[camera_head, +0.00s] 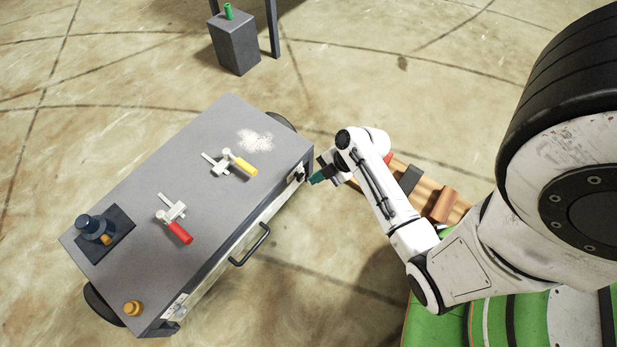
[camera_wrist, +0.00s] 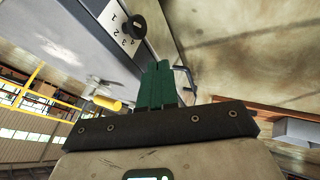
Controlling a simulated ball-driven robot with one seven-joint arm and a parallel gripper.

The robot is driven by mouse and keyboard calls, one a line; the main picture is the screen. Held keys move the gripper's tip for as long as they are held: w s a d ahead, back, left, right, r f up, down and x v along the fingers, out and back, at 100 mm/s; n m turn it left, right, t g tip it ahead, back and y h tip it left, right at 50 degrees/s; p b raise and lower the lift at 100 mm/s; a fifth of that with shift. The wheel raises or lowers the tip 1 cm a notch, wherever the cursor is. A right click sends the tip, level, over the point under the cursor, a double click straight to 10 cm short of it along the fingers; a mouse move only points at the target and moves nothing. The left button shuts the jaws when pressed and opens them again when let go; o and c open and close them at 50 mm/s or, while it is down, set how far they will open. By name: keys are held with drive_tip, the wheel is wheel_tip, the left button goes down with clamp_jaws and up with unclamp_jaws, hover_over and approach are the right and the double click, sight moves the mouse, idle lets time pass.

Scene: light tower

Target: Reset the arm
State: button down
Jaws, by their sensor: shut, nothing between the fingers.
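My gripper (camera_head: 318,179) has green fingers and is at the right end of the grey cart (camera_head: 150,165), close to a black dial. The green fingers (camera_wrist: 156,84) are together and empty in the wrist view. The dial (camera_wrist: 136,27) sits on a numbered white plate just beyond the fingertips; I cannot tell whether they touch it. My white arm (camera_head: 385,200) reaches in from the right, bent at the elbow.
The cart top holds a yellow-handled clamp (camera_head: 243,166), a red-handled clamp (camera_head: 180,233), a dark blue device (camera_head: 92,226) and an orange knob (camera_head: 133,308). A black handle (camera_head: 250,246) sticks out from its front. A grey box (camera_head: 233,45) with a green cylinder (camera_head: 228,12) stands behind.

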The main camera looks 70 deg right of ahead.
drive_tip(key=shift+s+r, duration=0.2)
drive_tip(key=shift+r, duration=0.05)
drive_tip(key=s+a+r+m+g+h, duration=0.35)
drive_tip(key=a+r+m+g, duration=0.25)
drive_tip(key=a+r+m, duration=0.95)
wheel_tip(320, 180, up, 32)
drive_tip(key=a+n+p, duration=0.1)
drive_tip(key=n+p, duration=0.1)
drive_tip(key=p, duration=3.3)
drive_tip(key=shift+y, duration=0.35)
drive_tip(key=shift+r, duration=0.1)
